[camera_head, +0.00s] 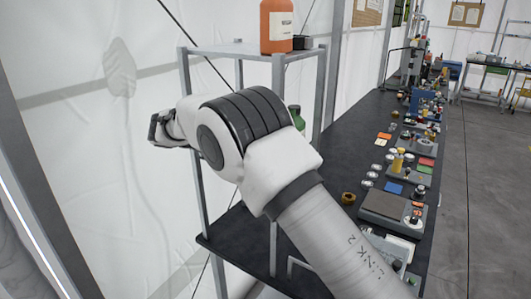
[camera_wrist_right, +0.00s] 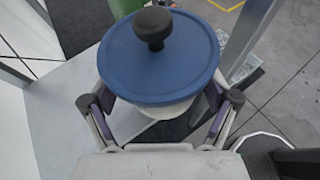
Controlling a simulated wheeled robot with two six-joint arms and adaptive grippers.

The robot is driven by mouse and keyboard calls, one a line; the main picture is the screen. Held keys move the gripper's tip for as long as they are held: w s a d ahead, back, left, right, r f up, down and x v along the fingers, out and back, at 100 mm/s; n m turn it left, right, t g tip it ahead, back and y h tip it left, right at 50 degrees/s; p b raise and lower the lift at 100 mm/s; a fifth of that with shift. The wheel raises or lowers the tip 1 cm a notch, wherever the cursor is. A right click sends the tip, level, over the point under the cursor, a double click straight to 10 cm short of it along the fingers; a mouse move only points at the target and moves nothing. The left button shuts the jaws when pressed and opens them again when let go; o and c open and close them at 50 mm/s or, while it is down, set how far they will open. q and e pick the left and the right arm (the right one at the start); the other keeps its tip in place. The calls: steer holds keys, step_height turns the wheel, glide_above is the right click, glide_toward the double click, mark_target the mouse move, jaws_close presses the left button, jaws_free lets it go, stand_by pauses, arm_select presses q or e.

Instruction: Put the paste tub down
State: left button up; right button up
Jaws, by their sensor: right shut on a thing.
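The paste tub has a round blue lid (camera_wrist_right: 160,62) with a black knob (camera_wrist_right: 153,24); a bit of its pale body shows under the lid in the right wrist view. My right gripper (camera_wrist_right: 160,98) is shut around the tub, one finger on each side. A pale flat surface (camera_wrist_right: 62,115) lies below the tub; I cannot tell whether they touch. In the head view my right arm reaches left across the shelf frame, with the dark part of its gripper (camera_head: 158,127) at the left. The tub is hidden there. My left gripper is not in view.
A metal shelf frame (camera_head: 188,75) stands close by my arm, with an orange bottle (camera_head: 276,26) on top. A green bottle (camera_head: 296,118) is partly behind my arm. The long dark bench (camera_head: 348,130) holds several small parts and trays. White tent walls are at the left.

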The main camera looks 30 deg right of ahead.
steer(key=d, duration=0.3)
steer(key=shift+s+d+p, duration=0.1)
steer(key=shift+d+p, duration=0.1)
steer(key=shift+p, duration=0.15)
steer(key=shift+d+f, duration=0.2)
steer(key=shift+f, duration=0.05)
step_height(320, 180, down, 2)
steer(key=shift+s+f+p, duration=0.15)
steer(key=shift+f+p, duration=0.05)
steer(key=shift+p, duration=0.75)
steer(key=shift+f, duration=0.4)
steer(key=o, duration=1.2)
steer(key=shift+f, duration=0.1)
steer(key=shift+c, duration=0.2)
steer(key=shift+a, duration=0.1)
